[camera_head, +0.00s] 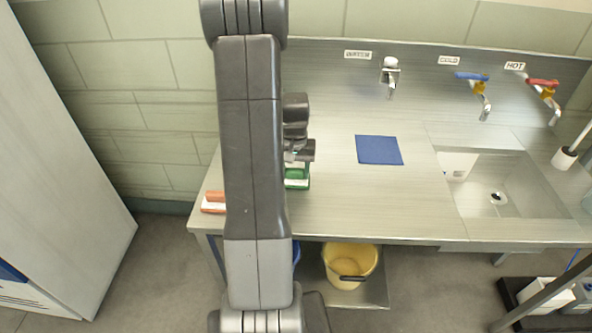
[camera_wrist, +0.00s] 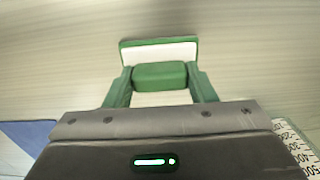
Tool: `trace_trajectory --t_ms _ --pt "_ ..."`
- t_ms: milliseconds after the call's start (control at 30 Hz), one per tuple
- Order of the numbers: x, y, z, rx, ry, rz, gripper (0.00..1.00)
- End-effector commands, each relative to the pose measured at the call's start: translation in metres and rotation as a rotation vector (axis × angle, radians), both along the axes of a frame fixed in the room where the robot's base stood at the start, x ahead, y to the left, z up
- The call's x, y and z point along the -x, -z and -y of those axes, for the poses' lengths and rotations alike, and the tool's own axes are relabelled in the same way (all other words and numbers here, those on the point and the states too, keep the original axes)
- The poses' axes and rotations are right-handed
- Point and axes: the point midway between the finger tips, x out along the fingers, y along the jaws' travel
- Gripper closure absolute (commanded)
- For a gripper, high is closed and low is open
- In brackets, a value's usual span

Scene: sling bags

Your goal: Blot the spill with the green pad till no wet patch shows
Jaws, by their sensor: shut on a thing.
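The green pad (camera_head: 296,183) is on or just above the steel worktop; in the wrist view its green-edged white base (camera_wrist: 158,50) shows, with a green block handle between my fingers. My gripper (camera_head: 298,165) points down and is shut on that handle, also seen in the wrist view (camera_wrist: 160,77). The head view hides part of the pad behind my arm. I cannot tell whether the pad touches the worktop. No wet patch shows clearly in either view; my arm covers part of the worktop.
A blue cloth (camera_head: 379,150) lies flat to the right of the pad. An orange pad (camera_head: 213,202) sits at the worktop's left front edge. The sink (camera_head: 497,188) is at the right, with taps (camera_head: 480,92) behind. A yellow bucket (camera_head: 350,265) stands below.

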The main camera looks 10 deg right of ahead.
Motion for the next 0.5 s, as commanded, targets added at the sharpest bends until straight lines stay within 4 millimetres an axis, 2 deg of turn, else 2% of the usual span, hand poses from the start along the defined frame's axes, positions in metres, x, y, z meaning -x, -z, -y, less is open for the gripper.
trace_trajectory --t_ms 100,500 --pt "0.001 -0.022 0.0 0.001 -0.001 0.002 0.76" --pt "0.002 -0.049 -0.002 0.0 -0.002 0.001 0.76"
